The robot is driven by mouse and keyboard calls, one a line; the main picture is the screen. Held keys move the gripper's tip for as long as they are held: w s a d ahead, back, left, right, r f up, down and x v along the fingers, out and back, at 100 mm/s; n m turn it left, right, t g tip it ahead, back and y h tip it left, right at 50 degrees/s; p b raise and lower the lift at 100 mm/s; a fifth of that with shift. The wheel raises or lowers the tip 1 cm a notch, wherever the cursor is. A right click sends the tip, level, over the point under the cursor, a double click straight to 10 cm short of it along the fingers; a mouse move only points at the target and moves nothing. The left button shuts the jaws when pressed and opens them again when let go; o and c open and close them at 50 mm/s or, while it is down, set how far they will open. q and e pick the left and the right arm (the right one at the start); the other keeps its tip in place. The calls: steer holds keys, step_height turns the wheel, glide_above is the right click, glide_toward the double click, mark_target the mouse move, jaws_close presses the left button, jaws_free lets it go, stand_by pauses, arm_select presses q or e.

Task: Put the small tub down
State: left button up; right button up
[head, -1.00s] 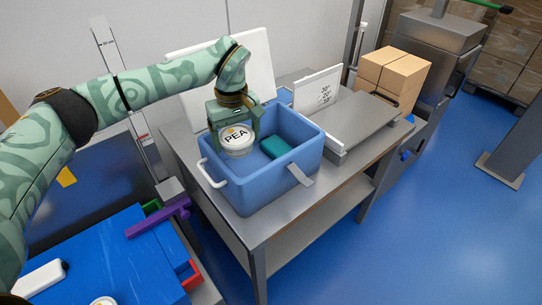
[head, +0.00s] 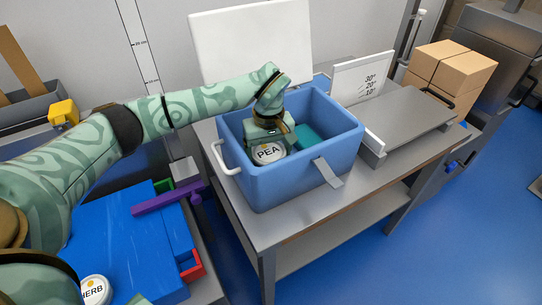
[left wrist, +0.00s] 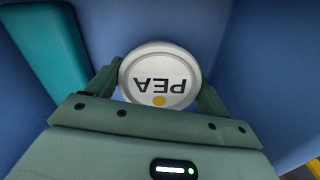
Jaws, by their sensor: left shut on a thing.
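The small tub (head: 268,153) is round with a white lid marked PEA and an orange dot. It also shows in the left wrist view (left wrist: 160,75), lid toward the camera, between the two green fingers. My left gripper (head: 270,146) is shut on it, down inside the blue crate (head: 305,182). The tub is low in the crate, near its left side. Its underside is hidden, so I cannot tell whether it touches the crate floor. My right gripper is not in view.
A teal block (head: 308,137) lies in the crate to the right of the tub; it also shows in the wrist view (left wrist: 48,50). The crate stands on a steel table (head: 285,228). A sign (head: 361,78) and a raised steel plate (head: 412,118) are to the right.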

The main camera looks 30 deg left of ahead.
mark_target(269, 151)
arm_select(q)
steer(key=shift+f, duration=0.5)
steer(key=shift+r, duration=0.15)
steer(key=o, duration=1.1)
steer(key=shift+c, duration=0.2)
step_height(269, 151, up, 12)
steer(key=p, duration=0.5)
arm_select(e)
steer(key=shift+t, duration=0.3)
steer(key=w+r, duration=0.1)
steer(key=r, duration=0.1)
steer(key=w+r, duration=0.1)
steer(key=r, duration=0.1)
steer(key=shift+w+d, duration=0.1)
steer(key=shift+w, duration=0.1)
